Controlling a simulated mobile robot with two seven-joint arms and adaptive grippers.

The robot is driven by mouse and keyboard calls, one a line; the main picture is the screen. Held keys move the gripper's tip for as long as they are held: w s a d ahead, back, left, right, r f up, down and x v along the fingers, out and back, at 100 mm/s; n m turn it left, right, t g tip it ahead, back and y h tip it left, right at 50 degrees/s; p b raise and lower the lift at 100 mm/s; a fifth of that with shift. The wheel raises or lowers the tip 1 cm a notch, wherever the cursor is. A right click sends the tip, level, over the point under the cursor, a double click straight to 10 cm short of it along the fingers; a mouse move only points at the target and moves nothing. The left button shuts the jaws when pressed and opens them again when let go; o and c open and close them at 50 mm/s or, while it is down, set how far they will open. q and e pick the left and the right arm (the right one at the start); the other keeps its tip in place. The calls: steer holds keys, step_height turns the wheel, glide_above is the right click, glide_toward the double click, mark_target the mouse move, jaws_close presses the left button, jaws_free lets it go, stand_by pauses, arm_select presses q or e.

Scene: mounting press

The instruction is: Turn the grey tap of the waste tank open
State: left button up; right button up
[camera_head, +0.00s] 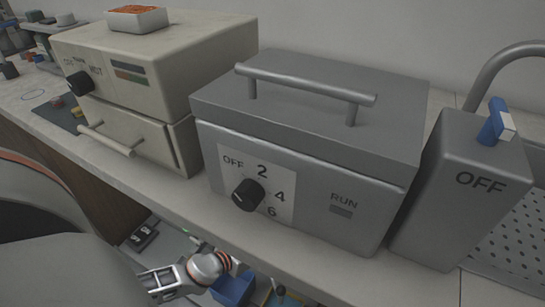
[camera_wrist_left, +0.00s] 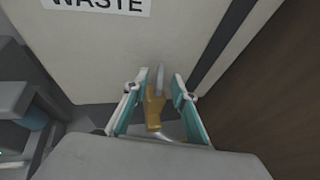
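In the left wrist view, the waste tank (camera_wrist_left: 105,78) is a pale upright surface with a partly cut-off WASTE label (camera_wrist_left: 95,4). Below the label, the tap shows as a brass body (camera_wrist_left: 154,106) with a grey lever (camera_wrist_left: 160,74) pointing up. My left gripper (camera_wrist_left: 160,76) is open, with one teal-padded finger on each side of the tap. Gaps show between the pads and the lever. In the head view, my left gripper (camera_head: 152,281) is low down, pointing left, partly hidden by my arm. The tank is not recognisable there. My right gripper is not in view.
A brown panel (camera_wrist_left: 280,85) stands close to the right of the tank. In the head view, the bench holds a beige oven (camera_head: 150,70), a grey press (camera_head: 300,150) and a grey box marked OFF (camera_head: 450,190). A blue container (camera_head: 232,290) is below the bench.

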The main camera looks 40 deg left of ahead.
arm_select(q)
steer(key=shift+x, duration=1.3)
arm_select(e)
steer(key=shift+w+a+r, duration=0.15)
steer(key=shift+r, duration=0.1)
arm_select(q)
steer(key=shift+c, duration=0.2)
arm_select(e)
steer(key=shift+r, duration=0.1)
arm_select(q)
jaws_close()
